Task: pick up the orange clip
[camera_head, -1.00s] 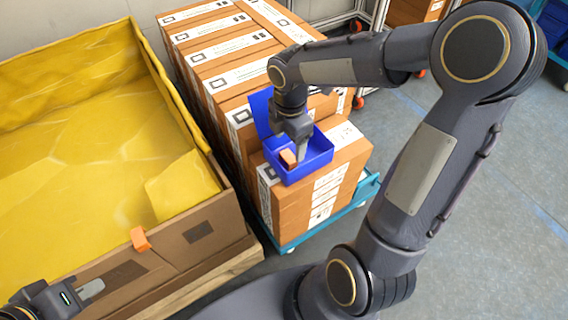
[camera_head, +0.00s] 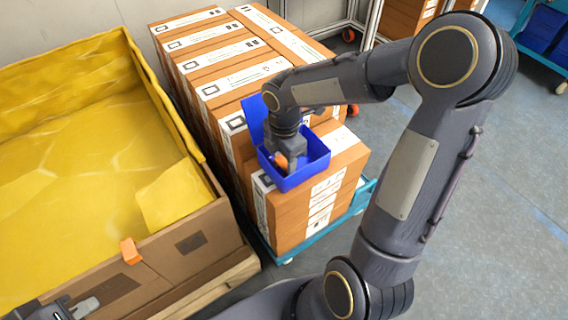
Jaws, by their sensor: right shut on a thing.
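A blue box (camera_head: 319,165) with its lid raised sits on the near stack of cartons. My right gripper (camera_head: 281,165) reaches down into this box, shut on an orange clip (camera_head: 281,160) near the box's left side. The gripper hides part of the clip and of the box's inside. A second orange clip (camera_head: 131,251) sits on the near rim of the crate on the left. My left gripper (camera_head: 87,307) shows only partly at the bottom left corner, below that second clip; whether it is open is unclear.
The crate (camera_head: 195,222) with a yellow liner (camera_head: 85,150) stands on a wooden pallet. Labelled cartons (camera_head: 308,206) are stacked on a teal wheeled dolly (camera_head: 323,238). Open grey floor (camera_head: 480,240) lies to the right. Blue bins (camera_head: 545,30) stand at the far right.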

